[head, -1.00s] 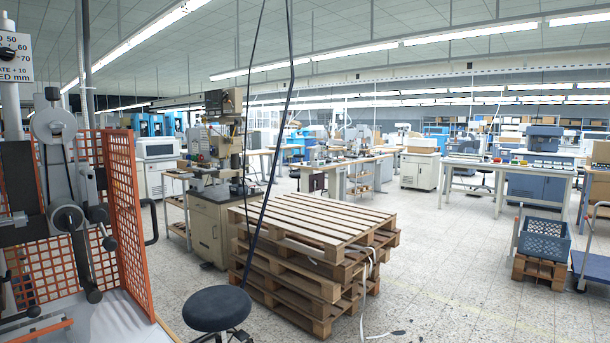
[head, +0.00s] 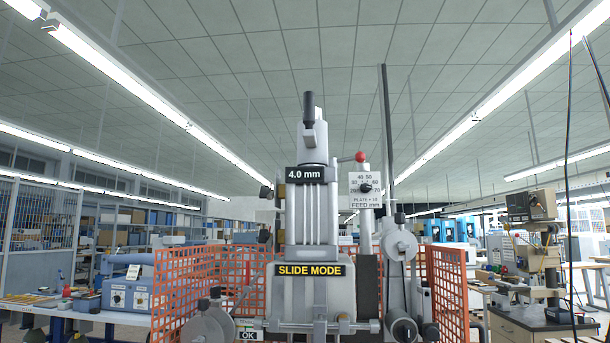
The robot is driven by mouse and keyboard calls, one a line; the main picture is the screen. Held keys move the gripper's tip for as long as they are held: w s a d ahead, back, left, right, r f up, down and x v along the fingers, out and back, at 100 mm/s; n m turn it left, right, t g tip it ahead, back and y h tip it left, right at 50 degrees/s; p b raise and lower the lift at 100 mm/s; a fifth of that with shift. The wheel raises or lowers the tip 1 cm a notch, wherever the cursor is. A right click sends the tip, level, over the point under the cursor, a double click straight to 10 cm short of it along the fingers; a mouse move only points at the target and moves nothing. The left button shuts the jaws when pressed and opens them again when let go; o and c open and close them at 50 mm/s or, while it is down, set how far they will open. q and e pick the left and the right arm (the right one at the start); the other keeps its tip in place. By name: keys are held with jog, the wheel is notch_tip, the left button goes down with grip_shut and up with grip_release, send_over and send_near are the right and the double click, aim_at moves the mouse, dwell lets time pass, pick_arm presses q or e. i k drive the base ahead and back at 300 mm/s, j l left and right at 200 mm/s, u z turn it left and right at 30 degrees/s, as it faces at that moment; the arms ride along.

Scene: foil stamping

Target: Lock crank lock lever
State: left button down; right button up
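The grey foil stamping machine (head: 315,235) stands straight ahead in the head view, with a "4.0 mm" label and a yellow-on-black "SLIDE MODE" label. A grey crank arm with a black handle (head: 309,106) stands upright on its top. A short lever with a red ball knob (head: 360,157) sticks out at the top of the post right of the column, above the white feed dial plate (head: 367,188). I cannot tell for sure which part is the crank lock lever. Neither gripper is in view.
Orange mesh guards (head: 190,290) flank the machine on both sides. Reels (head: 400,245) sit on its right side and others low at its left. A bench (head: 75,312) with a blue device is at left, and another machine (head: 540,250) at right.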

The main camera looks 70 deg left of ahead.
aim_at(360, 158)
jog(key=u, duration=2.1)
